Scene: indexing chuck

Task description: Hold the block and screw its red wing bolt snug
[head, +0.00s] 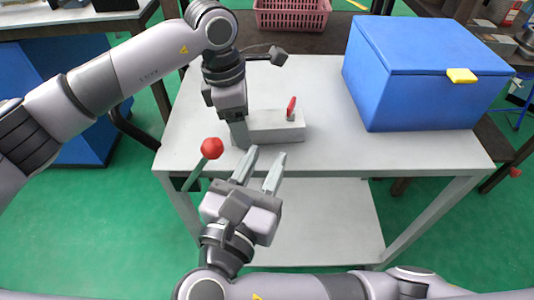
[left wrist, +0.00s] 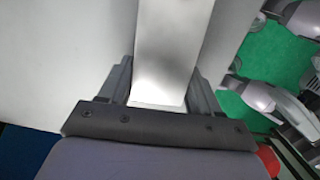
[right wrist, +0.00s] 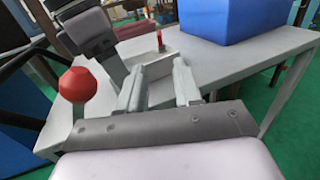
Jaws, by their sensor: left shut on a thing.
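A light grey block (head: 268,127) lies on the grey table. A red wing bolt (head: 291,106) stands upright near the block's right end; how deep it sits cannot be told. My left gripper (head: 241,138) is shut on the block's left end; the left wrist view shows the block (left wrist: 172,50) between its fingers. My right gripper (head: 268,160) is open and empty at the table's front edge, in front of the block and apart from it. The right wrist view shows the wing bolt (right wrist: 159,40) and block (right wrist: 150,76) beyond its fingers.
A blue box (head: 430,75) with a yellow latch stands on the table (head: 410,150) at the right. A red ball knob (head: 212,148) on a lever sits at the front left, beside my right gripper. A black-ended handle (head: 278,55) is behind the block. A pink basket (head: 292,14) is at the back.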

